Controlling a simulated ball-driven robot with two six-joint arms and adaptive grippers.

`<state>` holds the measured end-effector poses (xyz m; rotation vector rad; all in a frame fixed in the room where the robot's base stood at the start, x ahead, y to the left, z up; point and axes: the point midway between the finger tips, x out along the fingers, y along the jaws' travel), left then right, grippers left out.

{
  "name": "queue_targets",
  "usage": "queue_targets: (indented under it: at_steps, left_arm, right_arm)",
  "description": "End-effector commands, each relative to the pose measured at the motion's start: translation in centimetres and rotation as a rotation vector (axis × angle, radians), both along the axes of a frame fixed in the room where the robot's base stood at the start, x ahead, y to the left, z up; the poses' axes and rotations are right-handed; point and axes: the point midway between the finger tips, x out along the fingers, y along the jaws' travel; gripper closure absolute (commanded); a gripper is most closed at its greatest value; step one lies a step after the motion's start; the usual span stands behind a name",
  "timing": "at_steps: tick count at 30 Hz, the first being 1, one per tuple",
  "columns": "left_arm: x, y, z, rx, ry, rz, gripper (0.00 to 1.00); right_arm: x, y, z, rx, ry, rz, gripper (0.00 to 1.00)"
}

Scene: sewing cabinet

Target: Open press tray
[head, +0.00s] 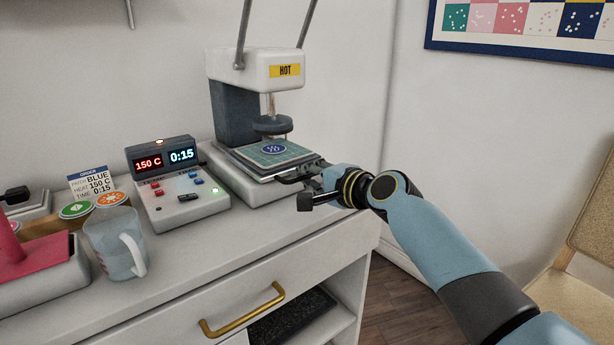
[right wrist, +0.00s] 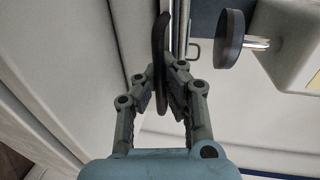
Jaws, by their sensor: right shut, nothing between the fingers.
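The heat press (head: 239,112) stands on the white cabinet, with a yellow HOT label on its head. Its tray (head: 250,164) is under the round dark pad (head: 272,124) and bears a teal gridded cloth (head: 298,153) with a round blue patch (head: 273,148). My right gripper (head: 293,178) is at the tray's front right edge. In the right wrist view its fingers (right wrist: 164,80) are shut, with a dark curved bar (right wrist: 160,38) right at the tips. Whether they touch it I cannot tell. The pad also shows there (right wrist: 229,39). My left gripper is out of view.
A control box (head: 180,190) showing 150 C and 0:15 stands left of the press. A measuring jug (head: 112,250), an order card (head: 91,183) and a pink item (head: 38,258) are further left. A drawer with a brass handle (head: 243,312) is below.

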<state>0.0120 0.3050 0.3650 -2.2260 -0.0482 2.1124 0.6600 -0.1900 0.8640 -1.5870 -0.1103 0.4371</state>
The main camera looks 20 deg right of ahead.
Motion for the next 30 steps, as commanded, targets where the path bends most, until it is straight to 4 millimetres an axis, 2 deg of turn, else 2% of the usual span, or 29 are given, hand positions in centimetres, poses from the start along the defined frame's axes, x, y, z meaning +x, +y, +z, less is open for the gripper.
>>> queue_targets:
  at_steps: [5, 8, 11, 15, 21, 25, 30]
  left_arm:
    - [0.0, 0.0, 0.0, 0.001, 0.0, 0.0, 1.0]
    - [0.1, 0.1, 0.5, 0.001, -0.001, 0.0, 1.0]
    - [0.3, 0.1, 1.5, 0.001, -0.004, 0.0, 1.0]
    - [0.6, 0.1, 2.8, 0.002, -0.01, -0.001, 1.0]
    - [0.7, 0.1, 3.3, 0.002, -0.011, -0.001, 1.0]
    - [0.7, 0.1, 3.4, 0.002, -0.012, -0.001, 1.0]
    - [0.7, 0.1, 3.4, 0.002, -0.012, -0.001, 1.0]
  right_arm:
    - [-0.1, 0.0, -0.1, 0.0, 0.002, 0.0, 1.0]
    - [-0.9, -0.4, 0.0, -0.001, 0.003, -0.001, 1.0]
    - [-3.1, -1.2, 0.0, -0.002, 0.006, -0.001, 1.0]
    - [-7.1, -2.7, 0.0, -0.005, 0.007, -0.001, 1.0]
    - [-11.5, -4.3, -0.1, -0.003, 0.004, -0.001, 1.0]
    - [-12.8, -4.7, -0.1, -0.001, 0.004, 0.001, 1.0]
    - [-13.0, -4.7, -0.1, 0.0, 0.002, 0.0, 1.0]
